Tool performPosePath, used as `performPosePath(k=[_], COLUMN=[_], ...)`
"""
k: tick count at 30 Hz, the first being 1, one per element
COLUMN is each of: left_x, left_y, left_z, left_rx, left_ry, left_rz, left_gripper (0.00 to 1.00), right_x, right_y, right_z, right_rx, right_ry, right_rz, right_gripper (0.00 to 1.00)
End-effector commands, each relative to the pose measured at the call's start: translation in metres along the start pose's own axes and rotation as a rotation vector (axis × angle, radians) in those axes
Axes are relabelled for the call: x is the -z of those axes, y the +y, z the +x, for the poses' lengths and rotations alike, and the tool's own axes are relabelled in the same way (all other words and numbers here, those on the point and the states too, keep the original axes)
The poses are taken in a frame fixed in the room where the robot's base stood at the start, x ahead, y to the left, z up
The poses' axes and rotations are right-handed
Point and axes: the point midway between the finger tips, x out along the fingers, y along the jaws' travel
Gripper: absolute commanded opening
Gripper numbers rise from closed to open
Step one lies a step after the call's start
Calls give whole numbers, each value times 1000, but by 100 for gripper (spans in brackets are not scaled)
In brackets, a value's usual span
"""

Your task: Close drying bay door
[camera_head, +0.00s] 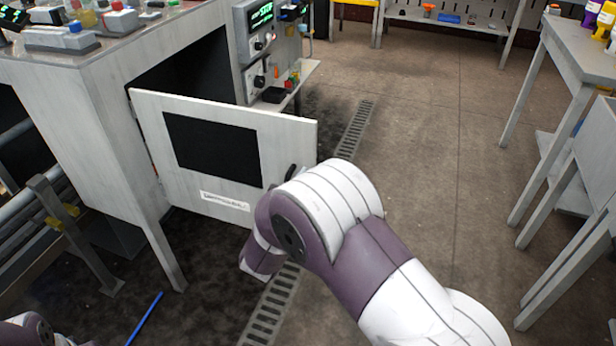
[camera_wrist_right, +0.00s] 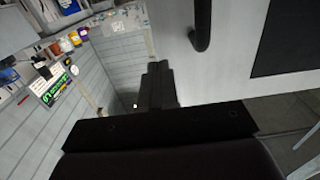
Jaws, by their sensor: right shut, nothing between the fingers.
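The drying bay door (camera_head: 180,185) is a white panel with a black window (camera_head: 212,148) and a white label near its lower edge. It stands open, swung out from the cabinet (camera_head: 110,110), with the dark bay showing behind it. Its black handle (camera_head: 290,172) is at the free right side. In the right wrist view the handle (camera_wrist_right: 201,25) hangs in front of the white door (camera_wrist_right: 225,75). My right gripper (camera_wrist_right: 157,75) is shut and empty, beside the door and apart from the handle in the picture. In the head view my right arm hides it. My left gripper is out of view.
A control panel (camera_head: 258,45) with a green display is right of the bay opening. A floor grate (camera_head: 268,310) runs past the door. A blue rod (camera_head: 145,318) lies on the floor. Tables (camera_head: 575,50) stand at the right. The middle floor is clear.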

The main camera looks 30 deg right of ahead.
Motion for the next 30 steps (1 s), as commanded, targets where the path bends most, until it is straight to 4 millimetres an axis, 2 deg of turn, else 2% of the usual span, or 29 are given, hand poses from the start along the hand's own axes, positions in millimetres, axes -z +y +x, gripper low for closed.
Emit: performPosePath(k=[3, 6, 22, 26, 30], left_x=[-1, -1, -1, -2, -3], left_y=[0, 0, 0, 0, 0], left_z=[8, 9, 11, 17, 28], left_rx=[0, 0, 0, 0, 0], left_ry=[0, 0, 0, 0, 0], left_rz=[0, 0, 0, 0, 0], left_gripper=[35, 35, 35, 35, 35], right_x=[-2, -1, -1, -3, -4], right_y=[1, 0, 1, 3, 4], right_z=[16, 23, 32, 52, 91], right_rx=[-3, -1, 11, 46, 121], right_ry=[0, 1, 1, 0, 1], right_rz=[0, 1, 0, -1, -1], right_gripper=[0, 0, 0, 0, 0])
